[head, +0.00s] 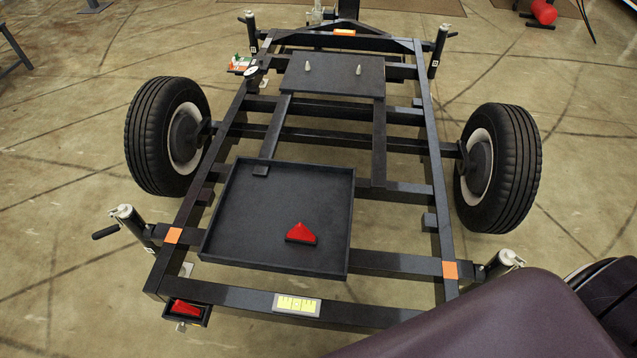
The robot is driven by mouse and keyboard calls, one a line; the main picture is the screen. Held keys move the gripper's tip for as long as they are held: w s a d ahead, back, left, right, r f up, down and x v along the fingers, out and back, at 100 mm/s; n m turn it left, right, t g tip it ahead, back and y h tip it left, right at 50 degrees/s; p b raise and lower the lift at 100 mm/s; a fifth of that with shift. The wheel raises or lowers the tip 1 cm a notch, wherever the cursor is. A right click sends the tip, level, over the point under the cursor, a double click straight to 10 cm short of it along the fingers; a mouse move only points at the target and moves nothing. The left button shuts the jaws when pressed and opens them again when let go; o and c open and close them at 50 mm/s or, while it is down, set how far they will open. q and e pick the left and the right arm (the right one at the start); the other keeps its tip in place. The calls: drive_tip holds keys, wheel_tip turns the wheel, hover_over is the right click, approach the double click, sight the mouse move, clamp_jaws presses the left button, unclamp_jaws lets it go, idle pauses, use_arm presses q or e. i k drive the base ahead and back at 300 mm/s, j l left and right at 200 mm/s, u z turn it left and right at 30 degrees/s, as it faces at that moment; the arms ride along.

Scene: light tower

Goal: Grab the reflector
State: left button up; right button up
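A red triangular reflector (301,234) lies in the shallow dark tray (250,250) on the trailer frame, near the tray's front right part. A second red triangular piece (185,308) sits in a dark holder at the frame's near left corner. Neither of my grippers is in view. Nothing touches the reflector in the tray except the tray floor.
The black trailer frame (380,262) has a wheel on each side, left (140,135) and right (525,160). A flat plate (345,82) carries two small pale pieces. A large purplish shape hides the near right corner.

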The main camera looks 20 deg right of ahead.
sight(300, 234)
drive_tip(key=z, duration=1.5)
drive_tip(key=k+j+z, duration=0.5)
drive_tip(key=k+j, duration=0.25)
